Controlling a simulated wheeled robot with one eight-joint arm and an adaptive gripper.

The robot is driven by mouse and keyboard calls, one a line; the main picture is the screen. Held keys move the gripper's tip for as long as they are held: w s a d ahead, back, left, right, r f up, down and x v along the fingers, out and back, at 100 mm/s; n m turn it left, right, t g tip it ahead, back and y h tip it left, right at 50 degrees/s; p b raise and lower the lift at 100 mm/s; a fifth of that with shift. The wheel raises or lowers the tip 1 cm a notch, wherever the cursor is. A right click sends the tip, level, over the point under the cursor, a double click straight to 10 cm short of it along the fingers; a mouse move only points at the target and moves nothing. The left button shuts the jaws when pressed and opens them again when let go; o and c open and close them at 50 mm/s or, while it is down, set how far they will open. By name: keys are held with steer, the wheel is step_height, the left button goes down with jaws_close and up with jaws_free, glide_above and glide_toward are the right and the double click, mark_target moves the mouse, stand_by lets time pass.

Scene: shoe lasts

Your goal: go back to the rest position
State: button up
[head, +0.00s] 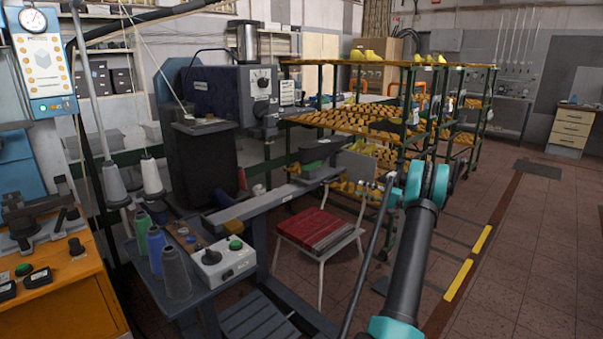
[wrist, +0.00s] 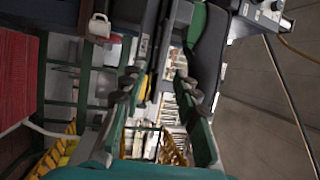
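My gripper (wrist: 160,88) is open in the wrist view, its two dark fingers apart with a gap between them. I see nothing held in it. Beyond the fingers are a long dark machine arm and a green-and-grey part (wrist: 206,42); whether the fingertips touch them I cannot tell. In the head view my arm rises from the bottom right, and its far end lies in front of the rack. The gripper itself is mostly hidden there behind my arm.
A green rack (head: 487,95) holds rows of orange-yellow shoe lasts. A red-seated chair (head: 318,229) stands left of my arm. A machine bench with thread cones (head: 175,272) and a control box (head: 224,262) is at left. Open tiled floor (head: 545,230) lies right.

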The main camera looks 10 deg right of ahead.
steer(key=s+a+r+g+h, duration=0.1)
steer(key=s+a+g+h, duration=0.2)
steer(key=a, duration=0.7)
steer(key=s+a+r+g+h, duration=0.1)
steer(key=s+a+h, duration=0.2)
steer(key=s+a, duration=0.5)
steer(key=s+a+n+g+h, duration=0.1)
steer(key=s+a+n+h, duration=0.1)
steer(key=s+a, duration=0.5)
steer(key=s+f+n+h, duration=0.1)
steer(key=s+f+h, duration=0.3)
steer(key=s, duration=1.1)
steer(key=s+f+n+g+h, duration=0.1)
steer(key=s+f+h, duration=0.4)
steer(key=s, duration=1)
steer(key=shift+s+f+n, duration=0.25)
steer(key=shift+f+n, duration=0.25)
steer(key=shift+n, duration=0.3)
steer(key=shift+a, duration=0.1)
